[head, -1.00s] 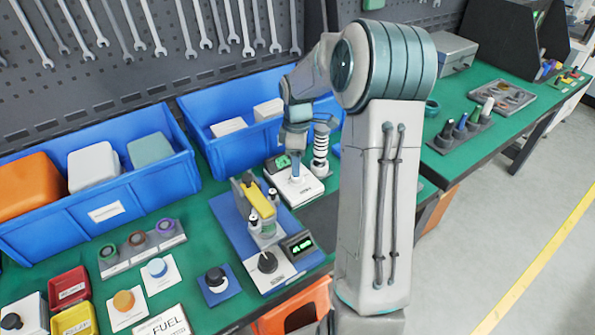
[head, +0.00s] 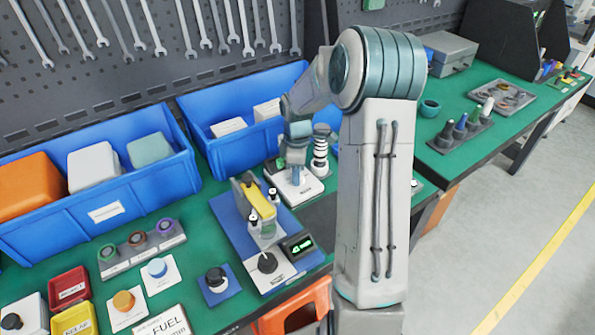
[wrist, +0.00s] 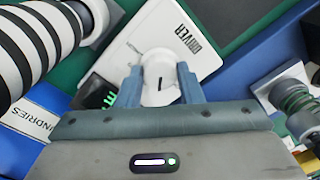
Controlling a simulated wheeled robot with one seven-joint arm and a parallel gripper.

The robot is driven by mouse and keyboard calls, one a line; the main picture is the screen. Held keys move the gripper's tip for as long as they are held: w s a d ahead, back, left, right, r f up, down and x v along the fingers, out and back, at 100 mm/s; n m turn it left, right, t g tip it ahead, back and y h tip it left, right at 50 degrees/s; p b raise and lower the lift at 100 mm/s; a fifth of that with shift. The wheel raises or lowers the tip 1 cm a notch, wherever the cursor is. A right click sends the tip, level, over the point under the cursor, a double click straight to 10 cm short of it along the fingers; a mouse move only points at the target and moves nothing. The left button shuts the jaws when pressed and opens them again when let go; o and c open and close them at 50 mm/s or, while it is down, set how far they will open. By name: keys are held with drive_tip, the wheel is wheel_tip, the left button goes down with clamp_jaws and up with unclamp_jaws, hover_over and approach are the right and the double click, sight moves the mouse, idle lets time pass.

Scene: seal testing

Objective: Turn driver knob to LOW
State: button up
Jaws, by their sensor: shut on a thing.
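The driver knob (wrist: 160,79) is a white round knob with a short dark mark, on a white plate (wrist: 185,42) lettered DRIVER. My gripper (wrist: 159,72) has its two blue fingers on opposite sides of the knob, shut on it. In the head view my gripper (head: 296,178) points down onto the white driver plate (head: 306,188), and its fingers hide most of the knob. A dark display with green characters (wrist: 98,92) is beside the knob and partly cut off by my gripper. No LOW marking is readable.
A black-and-white ribbed post (head: 320,155) stands close by my gripper. A blue fixture with a yellow lever (head: 259,199) and a green-lit display (head: 299,245) stands in front-left. Blue bins (head: 238,150) are behind. Green bench surface (head: 205,235) shows between fixtures.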

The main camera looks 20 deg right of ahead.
drive_tip(key=m, duration=0.4)
drive_tip(key=shift+b, duration=0.4)
drive_tip(key=shift+m+b, duration=0.3)
drive_tip(key=shift+m, duration=1.5)
drive_tip(key=o, duration=1)
drive_tip(key=shift+c, duration=0.2)
drive_tip(key=shift+r, duration=0.1)
wheel_tip(320, 180, up, 14)
drive_tip(key=shift+d, duration=0.3)
drive_tip(key=shift+w+f, duration=0.1)
drive_tip(key=shift+f, duration=0.1)
